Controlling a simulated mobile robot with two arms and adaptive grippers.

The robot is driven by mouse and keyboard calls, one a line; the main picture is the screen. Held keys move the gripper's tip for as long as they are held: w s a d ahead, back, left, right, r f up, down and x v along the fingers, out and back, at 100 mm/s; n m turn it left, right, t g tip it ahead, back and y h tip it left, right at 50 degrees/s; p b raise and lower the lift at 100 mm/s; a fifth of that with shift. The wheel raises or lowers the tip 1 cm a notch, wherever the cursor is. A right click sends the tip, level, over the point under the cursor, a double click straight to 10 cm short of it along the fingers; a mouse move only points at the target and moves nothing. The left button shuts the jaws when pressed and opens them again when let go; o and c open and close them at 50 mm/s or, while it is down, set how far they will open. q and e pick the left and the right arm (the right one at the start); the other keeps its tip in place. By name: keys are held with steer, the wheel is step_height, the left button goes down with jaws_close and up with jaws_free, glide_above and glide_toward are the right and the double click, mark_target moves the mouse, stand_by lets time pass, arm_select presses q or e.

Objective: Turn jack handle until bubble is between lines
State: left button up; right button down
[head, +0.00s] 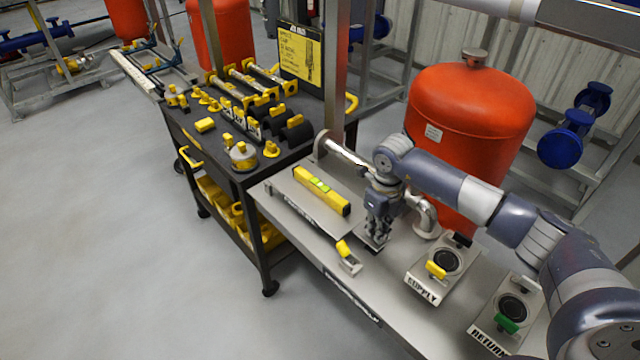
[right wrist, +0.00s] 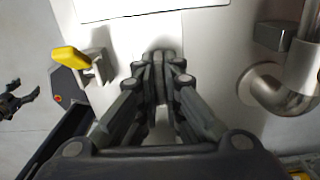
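A yellow spirit level (head: 321,190) with a greenish vial lies on the grey skid deck. The bubble is too small to read. A small metal bracket with a yellow handle (head: 345,250) stands at the deck's front edge. The yellow handle also shows at the upper left of the right wrist view (right wrist: 70,58). I take it for the jack handle. My right gripper (head: 377,236) points down just right of the handle, apart from it. Its fingers (right wrist: 159,60) are together with nothing seen between them. My left gripper (right wrist: 22,98) shows small at the left of the right wrist view, its fingers apart.
Valve blocks marked SUPPLY (head: 437,275) and RETURN (head: 505,318) stand on the deck to the right. A bent metal pipe (head: 424,213) rises behind my right gripper. A tool cart (head: 262,215) adjoins the deck at left, and a red tank (head: 470,115) stands behind.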

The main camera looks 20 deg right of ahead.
steer(key=shift+f+n+b, duration=0.1)
steer(key=shift+n+b, duration=0.5)
steer(key=shift+n, duration=0.2)
steer(key=shift+n+b, duration=0.4)
steer(key=shift+n, duration=0.5)
steer(key=c, duration=1.7)
jaws_free()
steer(key=shift+r+p, duration=2.05)
steer(key=shift+r, duration=1.6)
